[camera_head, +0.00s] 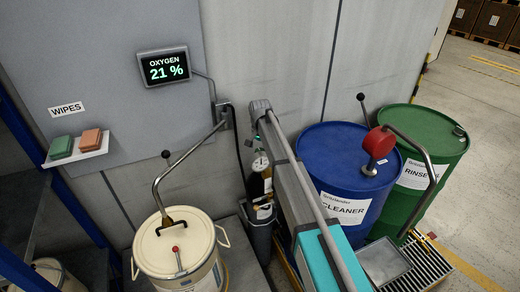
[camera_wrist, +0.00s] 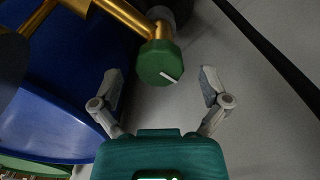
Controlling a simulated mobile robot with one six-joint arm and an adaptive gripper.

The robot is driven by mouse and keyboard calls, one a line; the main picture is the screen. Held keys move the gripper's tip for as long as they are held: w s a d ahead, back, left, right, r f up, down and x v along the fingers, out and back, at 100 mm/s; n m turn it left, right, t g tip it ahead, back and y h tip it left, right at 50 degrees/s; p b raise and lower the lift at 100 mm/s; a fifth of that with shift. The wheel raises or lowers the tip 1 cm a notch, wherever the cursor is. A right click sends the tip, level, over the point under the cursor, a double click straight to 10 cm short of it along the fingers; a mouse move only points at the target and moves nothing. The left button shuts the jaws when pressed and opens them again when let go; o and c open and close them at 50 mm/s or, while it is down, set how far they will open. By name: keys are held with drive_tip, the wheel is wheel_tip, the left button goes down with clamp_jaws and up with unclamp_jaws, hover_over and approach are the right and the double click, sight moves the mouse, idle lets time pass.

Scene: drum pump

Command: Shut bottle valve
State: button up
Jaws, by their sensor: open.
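The bottle valve's green octagonal knob (camera_wrist: 161,63) has a white mark line and sits on a brass valve body (camera_wrist: 128,15) in the wrist view. My gripper (camera_wrist: 163,75) is open, with one finger to each side of the knob and visible gaps between. Neither finger appears to touch the knob. In the head view the slim gas bottle (camera_head: 265,211) stands upright in a grey holder (camera_head: 261,238) by the wall, with a pale gauge (camera_head: 260,162) near its top. My arm reaches over beside it and hides the knob there.
A blue CLEANER drum (camera_head: 345,207) stands right of my arm, with a green RINSE drum (camera_head: 418,200) behind it. A cream drum (camera_head: 178,250) with a bent metal pipe stands left. A black hose (camera_wrist: 267,45) runs near the knob. A wall display (camera_head: 165,66) reads oxygen 21 %.

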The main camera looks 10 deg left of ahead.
wheel_tip(320, 180, up, 13)
drive_tip(key=p, duration=1.2)
drive_tip(key=shift+r, duration=0.1)
idle(0.5)
drive_tip(key=s+d+f+b, duration=0.1)
drive_tip(key=s+d, duration=0.8)
drive_tip(key=d, duration=0.4)
drive_tip(key=s+d+f+n+b, duration=0.1)
drive_tip(key=s+d+f+b, duration=0.1)
drive_tip(key=s+d, duration=0.7)
drive_tip(key=s+d+f+n+b, duration=0.1)
drive_tip(key=s+d+f+b, duration=0.1)
drive_tip(key=s+d, duration=0.8)
drive_tip(key=d, duration=0.6)
drive_tip(key=shift+d+f, duration=0.2)
drive_tip(key=shift+d, duration=0.2)
